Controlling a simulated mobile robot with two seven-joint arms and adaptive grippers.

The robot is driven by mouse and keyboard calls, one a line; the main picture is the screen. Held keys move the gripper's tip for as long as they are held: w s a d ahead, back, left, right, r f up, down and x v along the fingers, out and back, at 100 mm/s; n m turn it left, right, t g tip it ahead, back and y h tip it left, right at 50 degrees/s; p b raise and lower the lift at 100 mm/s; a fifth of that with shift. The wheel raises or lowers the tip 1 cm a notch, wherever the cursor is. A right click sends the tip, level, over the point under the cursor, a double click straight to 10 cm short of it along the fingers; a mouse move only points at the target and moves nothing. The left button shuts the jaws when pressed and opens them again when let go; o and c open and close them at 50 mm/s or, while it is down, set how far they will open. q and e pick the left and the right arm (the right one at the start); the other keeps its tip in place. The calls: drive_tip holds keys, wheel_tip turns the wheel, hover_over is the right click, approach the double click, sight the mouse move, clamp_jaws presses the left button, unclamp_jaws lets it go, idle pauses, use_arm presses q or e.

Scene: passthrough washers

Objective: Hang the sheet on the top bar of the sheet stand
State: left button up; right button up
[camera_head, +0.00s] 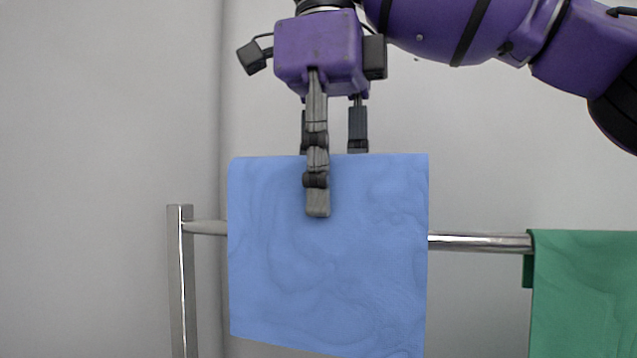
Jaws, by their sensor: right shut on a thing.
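A blue sheet (330,270) hangs from my right gripper (317,195) in the middle of the view. The gripper points down and is shut on the sheet's upper edge, with one finger in front of the sheet and the others behind it. The sheet's top edge is above the level of the stand's top bar (480,242). The sheet hides the middle of the bar and hangs in front of it. Whether the sheet touches the bar cannot be told. My left gripper is not in view.
A green sheet (585,290) is draped over the bar at the right. The stand's metal post (181,290) stands at the left. Bare bar shows between the blue and green sheets and near the post. Grey walls with a corner are behind.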

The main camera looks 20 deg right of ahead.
drive_tip(key=shift+w+d+f, duration=0.1)
drive_tip(key=shift+w+d, duration=0.65)
drive_tip(key=shift+w, duration=0.35)
drive_tip(key=shift+w+d, duration=0.75)
drive_tip(key=shift+w, duration=0.35)
drive_tip(key=shift+f, duration=3.4)
drive_tip(key=o, duration=1.1)
drive_tip(key=shift+o, duration=0.2)
wheel_tip(320, 180, up, 12)
